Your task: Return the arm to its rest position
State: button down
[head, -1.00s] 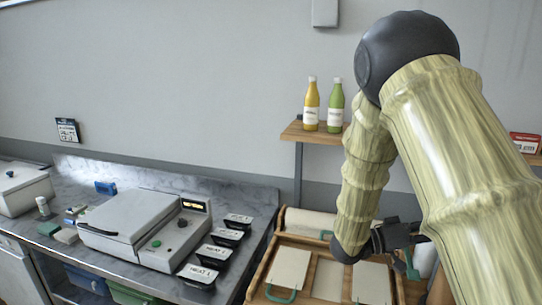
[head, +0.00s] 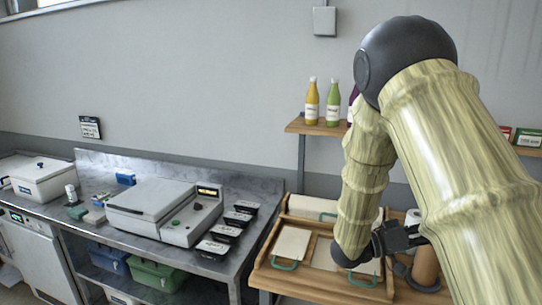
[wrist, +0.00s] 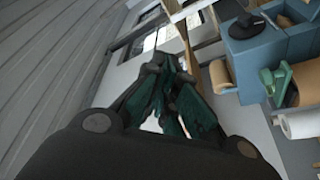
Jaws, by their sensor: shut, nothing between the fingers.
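My arm shows on the right side of the head view, folded at its dark elbow, with the forearm hanging down. My gripper (head: 402,237) is at its lower end, in front of the wooden tray rack, and is partly hidden by my own arm. In the wrist view my gripper (wrist: 163,72) has its dark green fingers drawn together, with nothing seen held. I cannot tell from the head view how far it is from the rack.
A wooden rack (head: 262,272) with cream boards and green handles lies below my gripper. A metal bench (head: 85,165) with a grey machine (head: 150,205) and black tubs stands left. A shelf (head: 310,127) holds bottles. A white roll (wrist: 300,122) shows in the wrist view.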

notch_tip(320, 180, down, 21)
jog(key=w+n+t+y+b, duration=0.2)
jog(key=n+t+y+b, duration=0.1)
jog(key=n+t+y, duration=0.4)
jog(key=s+a+f+n+t+y+b, duration=0.1)
jog(key=s+a+f+y, duration=0.15)
jog(key=f, duration=0.65)
jog(key=s+a+f+t+y+b, duration=0.1)
jog(key=s+f+y, duration=0.15)
jog(key=f, duration=0.65)
jog(key=s+a+f+n+g+y+b, duration=0.1)
jog(key=s+a+f+y, duration=0.15)
jog(key=s+f, duration=0.4)
jog(key=s+a+f+g+y+b, duration=0.1)
jog(key=s+a+f+g+y, duration=0.1)
jog(key=s+a+f, duration=0.4)
jog(key=s+a+f+g+y+b, duration=0.1)
jog(key=s+f, duration=0.3)
jog(key=s, duration=0.5)
jog(key=s+a+f+g+y+b, duration=0.1)
jog(key=s+a+f+g+y, duration=0.2)
jog(key=s, duration=0.7)
notch_tip(320, 180, down, 2)
jog(key=shift+a+f+g+b, duration=0.15)
jog(key=shift+a+g+b, duration=0.15)
jog(key=shift+a+g, duration=0.4)
jog(key=shift+a, duration=0.1)
